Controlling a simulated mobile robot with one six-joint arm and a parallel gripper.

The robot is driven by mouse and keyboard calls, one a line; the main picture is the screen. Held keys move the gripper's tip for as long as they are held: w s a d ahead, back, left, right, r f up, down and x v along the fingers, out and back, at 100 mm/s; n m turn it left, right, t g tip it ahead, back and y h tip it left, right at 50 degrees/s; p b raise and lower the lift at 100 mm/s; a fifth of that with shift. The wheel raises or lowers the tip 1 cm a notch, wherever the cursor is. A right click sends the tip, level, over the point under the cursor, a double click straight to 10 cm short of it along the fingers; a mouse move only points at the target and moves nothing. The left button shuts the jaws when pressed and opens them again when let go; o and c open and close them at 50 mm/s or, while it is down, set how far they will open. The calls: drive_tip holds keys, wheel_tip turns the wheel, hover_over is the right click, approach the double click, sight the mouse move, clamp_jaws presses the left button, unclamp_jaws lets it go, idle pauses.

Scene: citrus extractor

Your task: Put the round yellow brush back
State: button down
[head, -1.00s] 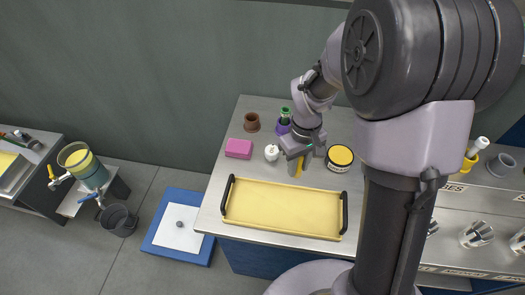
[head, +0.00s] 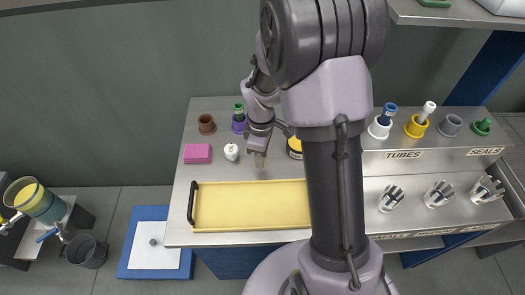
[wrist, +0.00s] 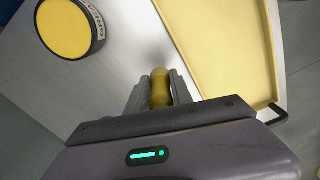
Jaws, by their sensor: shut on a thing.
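My gripper (head: 260,155) is shut on a yellow piece with a rounded end, apparently the round yellow brush (wrist: 160,88). In the wrist view it sits between the two grey fingers (wrist: 158,95); no bristles show, and its lower part is hidden. In the head view only a small tan bit shows below the fingers. The gripper is over the steel worktop, just behind the yellow tray (head: 250,205) and right of a small white round object (head: 231,152). I cannot tell whether the brush touches the worktop.
A black-rimmed tin with a yellow top (wrist: 70,27) stands close by, partly behind my arm in the head view. A pink block (head: 198,153), brown pot (head: 206,124) and purple holder (head: 239,126) stand left. Right, a yellow holder (head: 416,128) and other holders stand above the "TUBES" label.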

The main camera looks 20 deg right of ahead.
drive_tip(key=w+d, duration=0.2)
drive_tip(key=w, duration=0.1)
drive_tip(key=w+d+b, duration=0.1)
drive_tip(key=w, duration=0.1)
drive_tip(key=shift+w+f, duration=0.2)
drive_tip(key=shift+f, duration=0.15)
wheel_tip(320, 180, down, 3)
drive_tip(key=shift+f+b, duration=0.15)
drive_tip(key=shift+b, duration=0.65)
drive_tip(key=shift+r, duration=0.2)
drive_tip(key=c, duration=1.1)
unclamp_jaws()
